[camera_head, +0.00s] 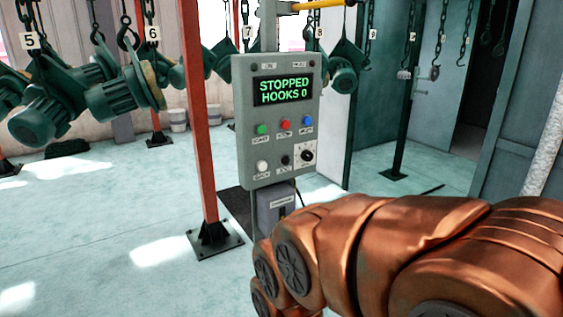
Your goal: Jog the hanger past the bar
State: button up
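A grey control panel (272,112) stands in the middle on a post. Its display (282,91) reads "STOPPED HOOKS 0". Below are a green button (262,129), a red button (285,125), a blue button (307,120), a white button (262,167), a small black button (286,160) and a black rotary knob (307,155). Numbered hangers hang on chains, among them hanger 5 (29,41), hanger 6 (152,33) and hanger 8 (320,32). A yellow bar (318,4) crosses the top, behind the panel. My copper arm fills the lower right; my gripper does not show.
Green motors (125,92) hang at the left. An orange post (200,120) stands left of the panel, on a black base plate (214,239). A dark green post (404,120) stands at the right. The pale floor at the lower left is clear.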

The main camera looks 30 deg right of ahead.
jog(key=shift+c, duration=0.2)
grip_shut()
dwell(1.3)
